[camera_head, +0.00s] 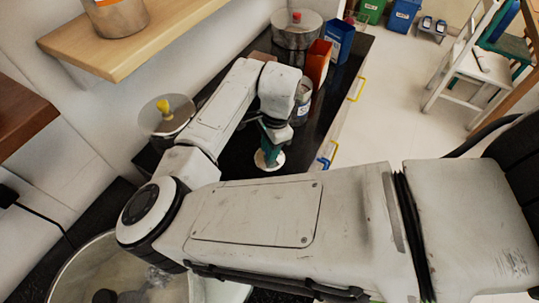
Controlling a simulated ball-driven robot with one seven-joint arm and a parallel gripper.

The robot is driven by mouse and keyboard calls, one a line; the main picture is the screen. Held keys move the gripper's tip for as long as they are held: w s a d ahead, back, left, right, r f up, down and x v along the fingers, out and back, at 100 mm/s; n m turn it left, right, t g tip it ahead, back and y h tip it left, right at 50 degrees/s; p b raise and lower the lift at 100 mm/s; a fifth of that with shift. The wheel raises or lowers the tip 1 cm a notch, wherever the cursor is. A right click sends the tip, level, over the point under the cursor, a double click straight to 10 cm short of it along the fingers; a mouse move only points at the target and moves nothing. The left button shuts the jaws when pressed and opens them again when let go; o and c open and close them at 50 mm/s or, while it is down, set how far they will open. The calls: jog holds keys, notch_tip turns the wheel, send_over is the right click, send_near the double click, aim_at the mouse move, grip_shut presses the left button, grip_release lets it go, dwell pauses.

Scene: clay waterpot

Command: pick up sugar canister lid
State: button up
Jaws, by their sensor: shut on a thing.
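My gripper (271,153) reaches down over the black counter in the middle of the view. Its teal fingers are shut on a small round white lid (263,166), which I take to be the sugar canister lid. The lid shows as a pale disc around the fingertips, and the fingers hide part of it. A pale jar with a dark label (302,108) stands just behind and to the right, partly hidden by my arm. I cannot tell whether it is the sugar canister.
A pot with a yellow-knobbed lid (166,113) stands to the left, and one with a red knob (297,30) at the back. An orange box (318,63) and blue box (339,38) stand behind the jar. A wooden shelf (130,45) overhangs the left.

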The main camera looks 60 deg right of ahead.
grip_shut()
